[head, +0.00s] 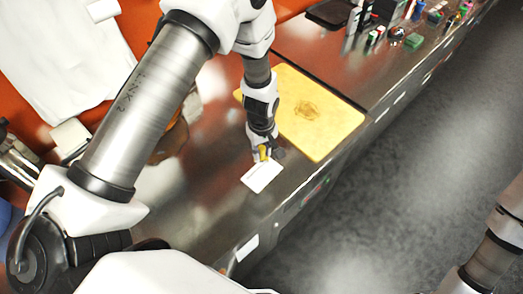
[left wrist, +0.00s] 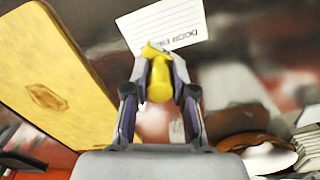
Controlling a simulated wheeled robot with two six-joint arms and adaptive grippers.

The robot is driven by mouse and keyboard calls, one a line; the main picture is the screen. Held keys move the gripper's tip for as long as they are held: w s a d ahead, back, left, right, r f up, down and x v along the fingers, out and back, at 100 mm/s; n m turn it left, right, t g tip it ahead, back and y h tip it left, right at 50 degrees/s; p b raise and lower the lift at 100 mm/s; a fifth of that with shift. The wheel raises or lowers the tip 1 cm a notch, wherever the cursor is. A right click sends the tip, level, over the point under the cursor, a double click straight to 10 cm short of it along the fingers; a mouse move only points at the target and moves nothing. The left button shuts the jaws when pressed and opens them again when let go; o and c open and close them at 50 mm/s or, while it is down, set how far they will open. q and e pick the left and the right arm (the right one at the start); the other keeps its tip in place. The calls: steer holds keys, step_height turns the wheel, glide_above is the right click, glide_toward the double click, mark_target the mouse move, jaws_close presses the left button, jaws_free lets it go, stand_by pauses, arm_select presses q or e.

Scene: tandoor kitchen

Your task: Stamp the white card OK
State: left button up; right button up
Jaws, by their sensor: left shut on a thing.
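The white card (head: 263,176) lies flat on the steel counter, in front of the yellow board. In the left wrist view the card (left wrist: 168,22) shows ruled lines and dark printed letters, upside down. My left gripper (head: 262,153) is shut on a yellow stamp (left wrist: 159,80), which shows between the fingers. The stamp is at the card's near edge in the wrist view; its underside is hidden, and I cannot tell whether it touches the card. My right arm shows at the lower right of the head view, but its gripper is out of frame.
A yellow cutting board (head: 318,120) lies just beyond my left gripper. Several small bottles and boxes (head: 396,37) stand at the far end of the counter (head: 195,185). A white cloth (head: 60,60) is at the upper left. The counter's front edge runs close to the card.

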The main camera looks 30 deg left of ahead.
mark_target(263, 160)
arm_select(q)
steer(key=shift+s+r, duration=0.2)
steer(key=shift+s, duration=0.05)
steer(key=shift+s+d, duration=0.2)
steer(key=shift+d, duration=0.1)
step_height(263, 160, down, 6)
steer(key=b, duration=0.3)
steer(key=shift+a+r+b, duration=0.1)
steer(key=shift+r+b, duration=0.1)
steer(key=shift+b, duration=0.1)
steer(key=shift+f, duration=0.25)
steer(key=shift+d, duration=0.25)
arm_select(e)
steer(key=f, duration=0.1)
steer(key=d+f, duration=0.1)
steer(key=f, duration=0.1)
steer(key=shift+s+f, duration=0.1)
steer(key=shift+f, duration=0.2)
arm_select(q)
steer(key=shift+a, duration=0.15)
arm_select(e)
steer(key=shift+a, duration=0.15)
